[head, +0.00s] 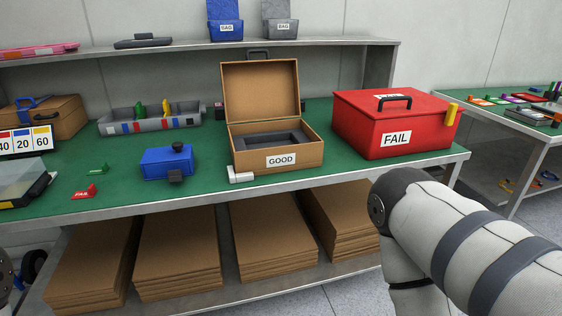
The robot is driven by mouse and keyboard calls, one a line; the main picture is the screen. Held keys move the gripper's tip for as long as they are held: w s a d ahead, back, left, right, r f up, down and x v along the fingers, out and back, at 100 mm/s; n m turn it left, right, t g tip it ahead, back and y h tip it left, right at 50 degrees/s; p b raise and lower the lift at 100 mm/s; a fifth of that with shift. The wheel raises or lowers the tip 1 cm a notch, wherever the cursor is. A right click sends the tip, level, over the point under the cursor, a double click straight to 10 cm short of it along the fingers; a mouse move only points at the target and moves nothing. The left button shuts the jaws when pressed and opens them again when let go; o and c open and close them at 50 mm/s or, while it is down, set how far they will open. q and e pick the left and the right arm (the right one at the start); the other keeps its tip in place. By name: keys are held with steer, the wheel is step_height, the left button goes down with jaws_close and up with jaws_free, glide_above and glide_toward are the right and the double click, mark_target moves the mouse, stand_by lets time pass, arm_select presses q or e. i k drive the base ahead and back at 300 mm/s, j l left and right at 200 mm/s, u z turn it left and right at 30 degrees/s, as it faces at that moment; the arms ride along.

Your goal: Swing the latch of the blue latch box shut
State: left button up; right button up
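The blue latch box (155,166) sits on the green tabletop, left of the open brown case. Its lid looks down. A dark knob (178,147) stands on top of it. A small dark block (175,177), which looks like its latch, is at the lower front; I cannot tell its exact angle at this size. Neither gripper shows. My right arm comes in at the lower right and its visible bend is well away from the box. Only a sliver of my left arm shows at the lower left edge.
The open brown case marked GOOD (305,155) and a red case marked FAIL (350,120) stand to the right. A white piece (240,177) lies by the table's front edge. A grey tray (115,126) is behind the box. A red FAIL tag (84,191) lies left of it.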

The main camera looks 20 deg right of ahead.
mark_target(174, 176)
steer(key=i+j+u, duration=0.25)
steer(key=i+j, duration=0.15)
steer(key=i+j+u, duration=0.25)
steer(key=i, duration=0.25)
steer(key=j, duration=0.1)
